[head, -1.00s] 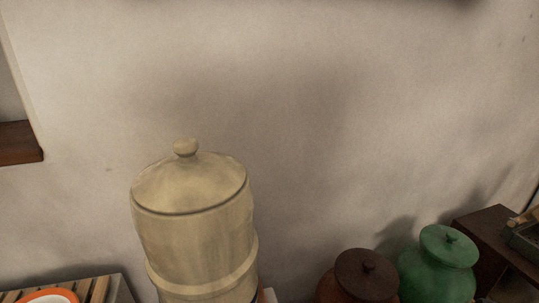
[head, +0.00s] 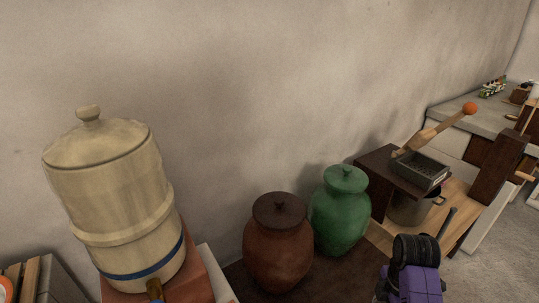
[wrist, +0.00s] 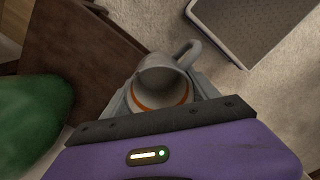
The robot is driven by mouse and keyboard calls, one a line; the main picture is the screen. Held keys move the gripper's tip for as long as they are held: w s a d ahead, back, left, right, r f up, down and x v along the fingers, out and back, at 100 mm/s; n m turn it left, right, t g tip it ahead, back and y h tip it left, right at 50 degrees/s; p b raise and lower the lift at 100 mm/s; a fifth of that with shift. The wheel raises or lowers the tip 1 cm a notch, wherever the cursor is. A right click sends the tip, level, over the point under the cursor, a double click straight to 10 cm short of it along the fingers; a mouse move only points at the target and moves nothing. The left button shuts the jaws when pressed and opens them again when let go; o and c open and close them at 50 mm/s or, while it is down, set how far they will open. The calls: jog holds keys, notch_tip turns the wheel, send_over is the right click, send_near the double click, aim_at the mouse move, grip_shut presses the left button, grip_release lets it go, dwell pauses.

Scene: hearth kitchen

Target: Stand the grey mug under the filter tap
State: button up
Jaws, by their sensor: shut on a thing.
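The grey mug (wrist: 160,72) is between the fingers of my gripper (wrist: 163,98) in the wrist view, with an orange band and its handle pointing up and right. My gripper is shut on it, and the mug appears off any surface. The cream water filter (head: 110,190) with a lid and a blue band stands at the left of the head view. Its filter tap (head: 155,289) shows at the bottom edge, mostly cut off. My purple wrist shows low at the right of the head view, well right of the filter; the mug is hidden there.
A brown lidded jar (head: 278,245) and a green lidded jar (head: 340,212) stand between the filter and my arm. A dark wooden stand (head: 376,170) holds a grey tray (head: 420,170), with a metal pot (head: 408,208) below. A slatted rack (head: 32,280) is left of the filter.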

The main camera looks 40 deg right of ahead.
jog(key=m, duration=0.3)
jog(key=shift+f, duration=0.15)
jog(key=shift+w+a+m, duration=0.25)
jog(key=shift+w+m, duration=0.25)
jog(key=shift+m, duration=0.6)
jog(key=w+a+r+m+p, duration=0.2)
jog(key=w+a, duration=0.6)
jog(key=a, duration=0.5)
jog(key=w+a+r+m+p, duration=0.2)
jog(key=w+a, duration=0.6)
jog(key=a, duration=0.5)
jog(key=shift+w+a+m, duration=0.25)
jog(key=shift+a+m, duration=0.05)
jog(key=shift+m, duration=0.1)
